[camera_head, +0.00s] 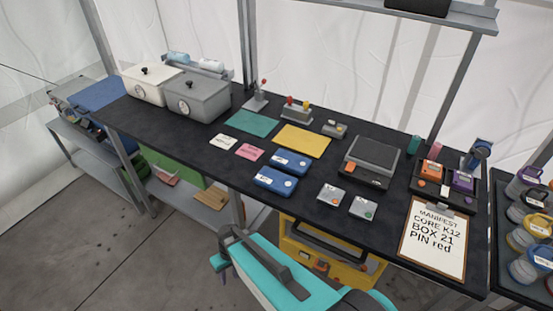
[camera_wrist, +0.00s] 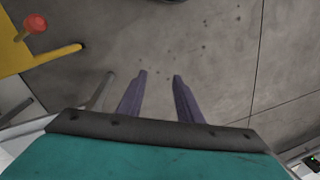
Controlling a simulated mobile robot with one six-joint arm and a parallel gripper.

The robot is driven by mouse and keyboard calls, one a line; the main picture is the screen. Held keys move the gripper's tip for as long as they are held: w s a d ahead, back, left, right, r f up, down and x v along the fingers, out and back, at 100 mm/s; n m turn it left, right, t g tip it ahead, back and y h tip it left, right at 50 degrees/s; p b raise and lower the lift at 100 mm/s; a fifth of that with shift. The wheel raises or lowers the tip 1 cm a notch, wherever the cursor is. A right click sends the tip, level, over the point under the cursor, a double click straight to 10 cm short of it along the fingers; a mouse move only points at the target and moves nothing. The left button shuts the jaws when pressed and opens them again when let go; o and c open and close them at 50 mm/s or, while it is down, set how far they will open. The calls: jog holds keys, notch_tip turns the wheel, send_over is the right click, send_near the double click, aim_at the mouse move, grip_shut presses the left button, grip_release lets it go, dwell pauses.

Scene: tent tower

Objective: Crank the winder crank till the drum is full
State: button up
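My gripper (camera_wrist: 160,75) points down over the bare grey floor in the wrist view, its two purple-grey fingers apart with nothing between them. In the head view my teal arm is low in the middle, in front of the table edge. A yellow body (camera_wrist: 12,50) with a red ball knob (camera_wrist: 36,23) and a yellow rod shows at the upper left of the wrist view, apart from the fingers. I cannot tell whether this is the winder crank. No drum can be clearly made out. A yellow case (camera_head: 322,262) stands under the table in the head view.
The black table (camera_head: 330,150) carries two lidded boxes (camera_head: 196,97), blue cases (camera_head: 275,180), a scale-like device (camera_head: 370,160) and a manifest board (camera_head: 436,240). Jars (camera_head: 525,210) stand at the right. Shelves (camera_head: 205,195) are below. The floor (camera_head: 90,250) at the left is clear.

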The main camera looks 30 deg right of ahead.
jog(key=s+d+g+h, duration=0.1)
jog(key=s+d+g, duration=0.1)
jog(key=s, duration=0.7)
jog(key=s+d+f+m+g+p, duration=0.1)
jog(key=s+d+g, duration=0.1)
jog(key=s, duration=0.8)
jog(key=shift+d+f+g+h, duration=0.3)
jog(key=shift+d+h, duration=0.1)
jog(key=shift+d, duration=0.5)
